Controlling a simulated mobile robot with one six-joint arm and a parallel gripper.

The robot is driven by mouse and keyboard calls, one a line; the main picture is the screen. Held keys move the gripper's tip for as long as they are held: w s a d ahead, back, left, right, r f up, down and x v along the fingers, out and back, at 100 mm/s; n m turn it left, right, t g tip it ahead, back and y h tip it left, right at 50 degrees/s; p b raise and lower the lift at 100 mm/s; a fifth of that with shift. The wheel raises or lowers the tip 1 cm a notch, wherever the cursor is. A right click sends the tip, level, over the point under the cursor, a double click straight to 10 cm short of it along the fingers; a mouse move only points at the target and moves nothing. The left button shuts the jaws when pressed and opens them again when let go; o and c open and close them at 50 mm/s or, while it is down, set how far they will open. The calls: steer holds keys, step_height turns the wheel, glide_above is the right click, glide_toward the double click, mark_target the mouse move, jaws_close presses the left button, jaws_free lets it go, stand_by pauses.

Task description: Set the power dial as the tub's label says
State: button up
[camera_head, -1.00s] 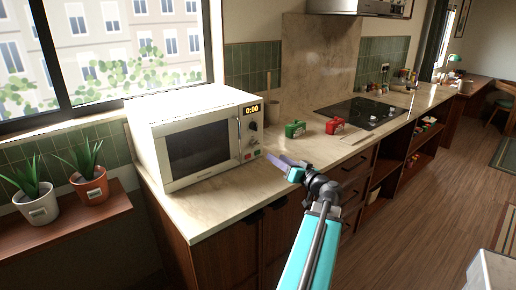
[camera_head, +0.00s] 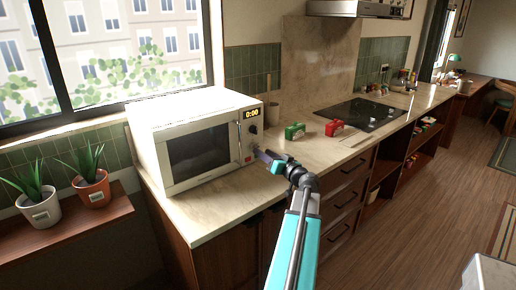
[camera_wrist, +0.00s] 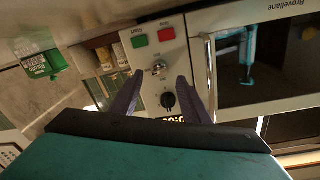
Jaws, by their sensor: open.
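The white microwave (camera_head: 195,135) stands on the counter, door shut. Its panel has an upper black dial (camera_head: 253,129) under the 0:00 display. In the wrist view the black dial (camera_wrist: 168,101) has a pale pointer mark, and a lower silver-looking knob (camera_wrist: 159,68) sits nearer the buttons. I cannot read which is the power dial. My gripper (camera_head: 260,153) is open in front of the panel; in the wrist view its fingers (camera_wrist: 160,77) lie either side of the knobs, without clear contact. A green tub (camera_head: 294,130) and a red tub (camera_head: 334,128) stand to the right, labels unreadable.
The door handle (camera_wrist: 209,75) stands out beside one finger. A black cooktop (camera_head: 360,114) lies farther right. The counter front is clear.

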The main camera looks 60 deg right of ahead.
steer(key=shift+p+x, duration=0.6)
steer(key=shift+x, duration=1.85)
steer(key=c, duration=1)
